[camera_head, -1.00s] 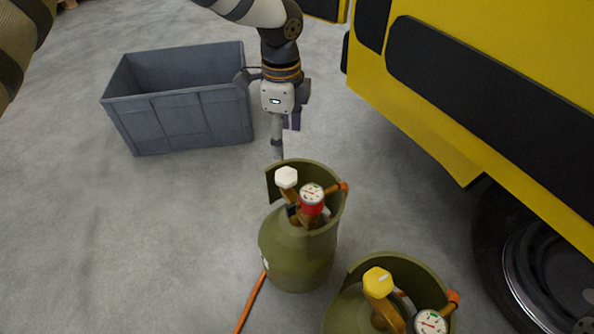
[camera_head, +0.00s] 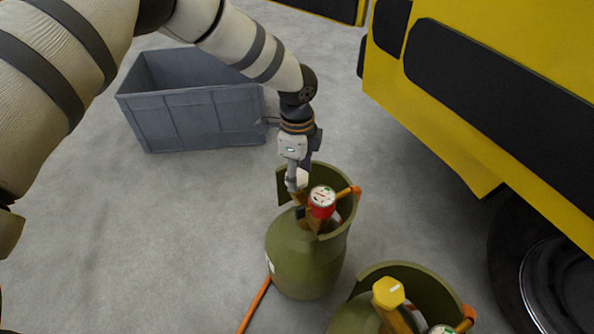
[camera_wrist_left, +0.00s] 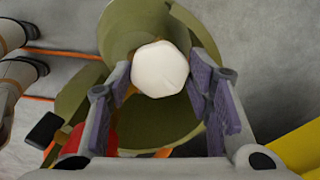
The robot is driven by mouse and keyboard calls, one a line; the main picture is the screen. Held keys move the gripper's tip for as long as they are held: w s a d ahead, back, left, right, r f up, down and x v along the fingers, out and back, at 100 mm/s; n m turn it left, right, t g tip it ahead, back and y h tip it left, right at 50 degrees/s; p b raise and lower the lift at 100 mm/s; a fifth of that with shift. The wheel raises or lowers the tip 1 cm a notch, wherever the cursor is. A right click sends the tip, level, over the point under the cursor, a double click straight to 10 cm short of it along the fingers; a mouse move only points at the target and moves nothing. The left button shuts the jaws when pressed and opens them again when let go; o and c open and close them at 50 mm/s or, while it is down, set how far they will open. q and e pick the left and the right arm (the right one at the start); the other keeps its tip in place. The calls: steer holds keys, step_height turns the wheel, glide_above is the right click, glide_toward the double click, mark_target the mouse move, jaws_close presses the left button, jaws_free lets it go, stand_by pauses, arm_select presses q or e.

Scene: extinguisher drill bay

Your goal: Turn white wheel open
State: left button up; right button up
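The white wheel (camera_head: 303,178) is a small faceted knob on top of the valve of an olive gas cylinder (camera_head: 303,260). In the left wrist view the white wheel (camera_wrist_left: 160,69) lies between the two purple-padded fingers of my left gripper (camera_wrist_left: 160,80). The gripper is open, one finger on each side; whether the pads touch the wheel I cannot tell. In the head view my left gripper (camera_head: 296,176) points down at the wheel and partly hides it. My right gripper is not in view.
A red-rimmed gauge (camera_head: 322,198) sits right beside the wheel, inside the cylinder's raised collar. A second cylinder with a yellow wheel (camera_head: 388,292) stands at the front right. A grey crate (camera_head: 190,115) is behind left, a yellow vehicle (camera_head: 500,110) to the right. An orange hose (camera_head: 256,305) lies on the floor.

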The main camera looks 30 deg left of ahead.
arm_select(q)
steer(key=c, duration=0.5)
steer(key=shift+o, duration=0.2)
steer(key=shift+r, duration=0.1)
